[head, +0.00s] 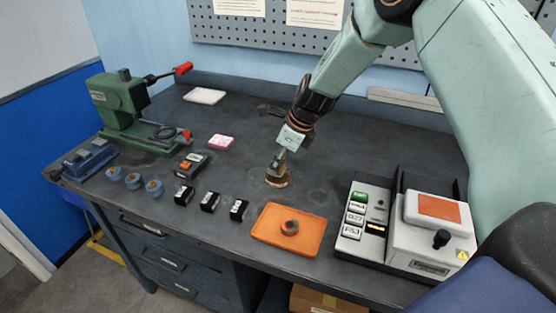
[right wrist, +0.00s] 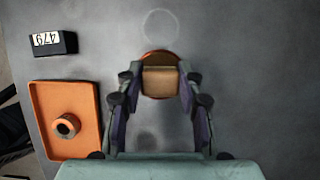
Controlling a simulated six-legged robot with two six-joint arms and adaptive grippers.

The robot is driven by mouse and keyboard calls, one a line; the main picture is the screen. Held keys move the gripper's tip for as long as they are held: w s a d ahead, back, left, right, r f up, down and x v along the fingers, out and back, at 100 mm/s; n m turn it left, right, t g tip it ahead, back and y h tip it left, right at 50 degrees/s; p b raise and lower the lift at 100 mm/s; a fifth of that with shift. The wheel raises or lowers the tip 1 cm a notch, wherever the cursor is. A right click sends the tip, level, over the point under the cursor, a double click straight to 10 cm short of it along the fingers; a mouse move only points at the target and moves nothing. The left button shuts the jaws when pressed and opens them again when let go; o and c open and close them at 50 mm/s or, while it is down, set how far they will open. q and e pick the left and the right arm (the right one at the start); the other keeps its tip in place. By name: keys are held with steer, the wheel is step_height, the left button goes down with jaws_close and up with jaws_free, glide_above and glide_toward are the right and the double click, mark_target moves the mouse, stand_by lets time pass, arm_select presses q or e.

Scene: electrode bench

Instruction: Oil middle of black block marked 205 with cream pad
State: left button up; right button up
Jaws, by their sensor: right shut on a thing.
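My right gripper (head: 279,166) reaches down over the middle of the bench. It is shut on a tan-cream pad (right wrist: 160,82), which sits between the fingers in the right wrist view. Below the pad is a round copper-rimmed dish (head: 277,182); whether they touch is unclear. Three black blocks with white labels stand in a row left of the orange tray: the left block (head: 184,195), the middle block (head: 210,201) and the right block (head: 239,210). Their labels are too small to read in the head view. The block in the right wrist view (right wrist: 54,43) seems to read 479. My left gripper is out of view.
An orange tray (head: 262,232) with a ring (head: 290,227) lies nearby. A button box (head: 362,215) stands at right. A pink pad (head: 221,142), a white slab (head: 205,96), a green press (head: 120,105) and blue cups (head: 133,181) are at left. Bench around the dish is clear.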

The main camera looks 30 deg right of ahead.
steer(key=shift+w+f, duration=0.1)
steer(key=shift+f, duration=0.15)
steer(key=shift+f, duration=0.1)
stand_by(0.7)
steer(key=shift+r+p, duration=0.85)
steer(key=shift+p, duration=0.05)
step_height(320, 180, up, 6)
steer(key=p, duration=0.6)
steer(key=shift+f, duration=0.2)
steer(key=shift+f, duration=0.15)
